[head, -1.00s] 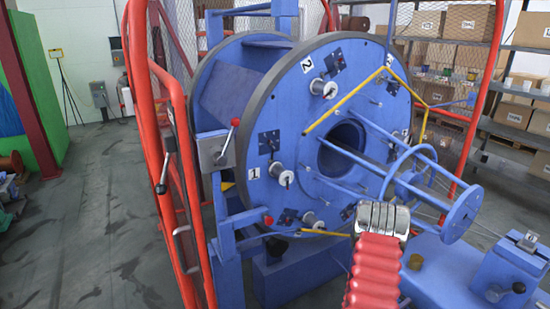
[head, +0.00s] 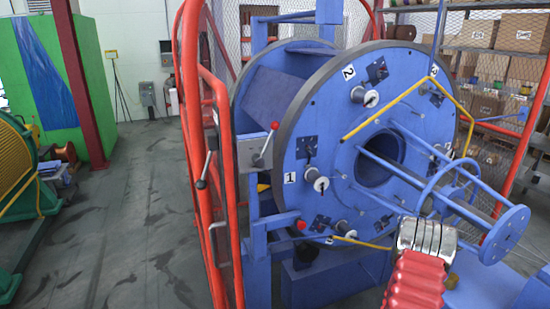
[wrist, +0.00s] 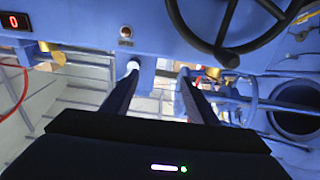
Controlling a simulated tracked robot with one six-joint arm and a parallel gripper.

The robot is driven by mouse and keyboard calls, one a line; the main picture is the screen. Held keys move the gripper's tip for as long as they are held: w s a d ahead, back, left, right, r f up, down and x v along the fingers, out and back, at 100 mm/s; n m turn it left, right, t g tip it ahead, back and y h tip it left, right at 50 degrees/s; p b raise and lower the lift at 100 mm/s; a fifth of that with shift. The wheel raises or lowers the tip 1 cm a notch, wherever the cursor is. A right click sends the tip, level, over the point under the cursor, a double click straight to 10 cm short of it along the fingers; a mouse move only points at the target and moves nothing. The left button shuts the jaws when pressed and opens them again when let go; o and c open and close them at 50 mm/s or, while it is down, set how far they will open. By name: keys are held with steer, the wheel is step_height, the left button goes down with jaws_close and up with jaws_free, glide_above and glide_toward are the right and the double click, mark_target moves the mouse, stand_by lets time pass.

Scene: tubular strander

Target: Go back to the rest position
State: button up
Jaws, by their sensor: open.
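In the wrist view my gripper (wrist: 158,82) shows as two dark fingers standing apart, with nothing visible between them. A blue machine panel (wrist: 85,20) with a small red digital display is in front of the fingers, and a black handwheel (wrist: 228,30) is to their upper right. In the head view a red ribbed sleeve with a silver end stands at the lower right, in front of the machine; I cannot tell my gripper's fingers there.
The blue strander (head: 330,150) with its large disc fills the middle and right of the head view. A red guard frame (head: 190,100) stands at its left. Grey floor (head: 130,220) is clear further left. A yellow-and-green reel (head: 25,170) stands at the left edge. Shelves with boxes are behind.

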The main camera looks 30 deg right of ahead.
steer(key=w+a+f+t+y, duration=0.15)
steer(key=f+y, duration=0.25)
steer(key=f, duration=0.4)
steer(key=w+a+f+y, duration=0.1)
steer(key=a+f+y, duration=0.2)
steer(key=f+y, duration=0.3)
steer(key=w+a+r+n+t+y, duration=0.3)
steer(key=w+a+n+y, duration=0.2)
steer(key=w+a, duration=0.75)
steer(key=w+a+r+n+y, duration=0.2)
steer(key=a+r+n, duration=0.1)
steer(key=a+r, duration=0.35)
steer(key=w+a+r+n+y, duration=0.2)
steer(key=a+r, duration=0.4)
steer(key=r, duration=0.1)
steer(key=s+a+r+n+t, duration=0.1)
steer(key=a+r+n, duration=0.3)
steer(key=a+r, duration=0.4)
steer(key=s+a+r+n+t, duration=0.2)
steer(key=a+r+n, duration=0.3)
steer(key=r, duration=1.2)
steer(key=s+a, duration=0.1)
steer(key=a, duration=0.3)
steer(key=shift+s+a+r, duration=0.2)
steer(key=shift+a+r, duration=0.05)
